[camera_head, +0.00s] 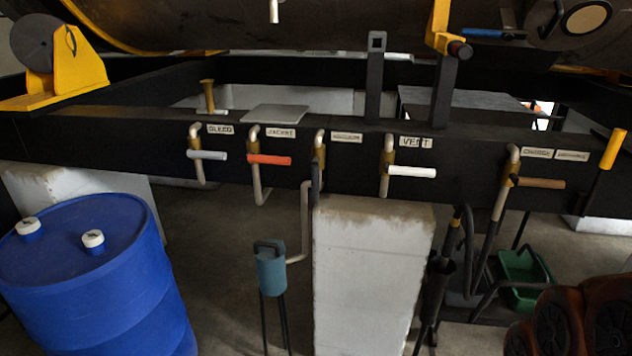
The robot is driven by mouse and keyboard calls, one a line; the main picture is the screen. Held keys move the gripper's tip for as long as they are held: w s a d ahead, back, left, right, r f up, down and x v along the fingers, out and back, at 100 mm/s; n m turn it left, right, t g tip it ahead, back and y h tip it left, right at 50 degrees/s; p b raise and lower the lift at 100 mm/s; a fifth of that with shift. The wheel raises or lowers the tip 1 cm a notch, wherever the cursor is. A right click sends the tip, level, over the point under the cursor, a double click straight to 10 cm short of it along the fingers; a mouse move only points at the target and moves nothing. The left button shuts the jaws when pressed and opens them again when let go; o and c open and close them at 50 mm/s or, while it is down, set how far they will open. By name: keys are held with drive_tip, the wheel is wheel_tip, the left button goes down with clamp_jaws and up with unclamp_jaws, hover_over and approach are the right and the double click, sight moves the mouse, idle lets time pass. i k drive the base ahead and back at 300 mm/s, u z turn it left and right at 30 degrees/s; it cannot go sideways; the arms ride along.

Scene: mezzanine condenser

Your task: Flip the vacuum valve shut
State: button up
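The row of valves hangs on the black beam. The valve (319,150) at the middle has a brass body and a dark handle (315,182) that points straight down, along its pipe. The small label (347,137) beside it is too blurred to read surely but looks like "VACUUM". Its pipe runs down behind or beside the white block to a teal canister. My gripper is not recognisable in this view.
Neighbouring valves have sideways handles: light blue (208,155), orange (269,160), white (412,171) by "VENT", brown (541,183). A white block (372,270) stands below the middle valve. A teal canister (270,272) and blue drum (98,275) stand left.

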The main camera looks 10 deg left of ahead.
sight(315, 162)
drive_tip(key=k, duration=0.65)
drive_tip(key=u, duration=0.2)
drive_tip(key=i, duration=0.3)
drive_tip(key=u, duration=1)
drive_tip(key=i, duration=0.65)
drive_tip(key=u, duration=0.65)
